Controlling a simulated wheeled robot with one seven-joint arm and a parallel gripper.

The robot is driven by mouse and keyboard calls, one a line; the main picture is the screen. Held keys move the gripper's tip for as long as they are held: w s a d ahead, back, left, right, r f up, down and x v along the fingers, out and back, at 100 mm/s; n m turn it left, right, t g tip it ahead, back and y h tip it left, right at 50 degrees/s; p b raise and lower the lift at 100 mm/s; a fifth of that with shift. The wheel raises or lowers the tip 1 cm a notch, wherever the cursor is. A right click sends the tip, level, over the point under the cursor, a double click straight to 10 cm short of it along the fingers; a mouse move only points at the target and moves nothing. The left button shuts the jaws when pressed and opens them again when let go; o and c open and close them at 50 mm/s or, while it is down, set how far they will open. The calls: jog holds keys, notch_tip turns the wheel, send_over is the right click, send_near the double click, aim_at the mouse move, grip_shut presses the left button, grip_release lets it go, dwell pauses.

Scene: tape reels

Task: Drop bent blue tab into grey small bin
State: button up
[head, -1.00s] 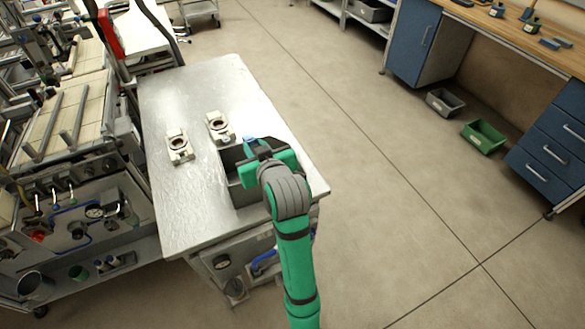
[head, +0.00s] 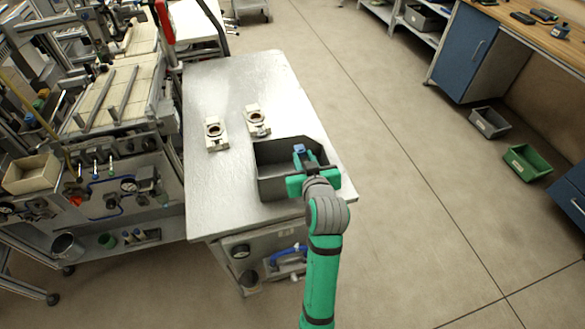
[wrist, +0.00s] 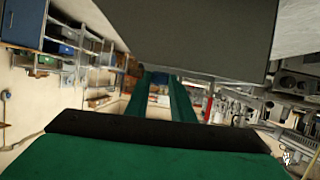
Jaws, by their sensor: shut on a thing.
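A small blue tab (head: 299,149) shows at the fingertips of my gripper (head: 303,158). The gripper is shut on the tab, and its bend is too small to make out. A dark grey bin (head: 272,188) stands on the metal table. In the head view the gripper and tab overlap the right part of the bin's opening; their height above it is unclear. My green wrist hides the bin's front right part. In the wrist view the fingers (wrist: 164,95) reach forward, and a dark grey surface, likely the bin, fills the top.
Two pale fixtures with round openings (head: 214,132) (head: 257,120) sit on the metal table (head: 215,185), left of and behind the bin. A grey bin (head: 490,122) and a green bin (head: 527,162) stand on the floor at right. Machinery stands left of the table.

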jog(key=o, duration=1.1)
jog(key=v, duration=1.1)
jog(key=shift+f, duration=0.15)
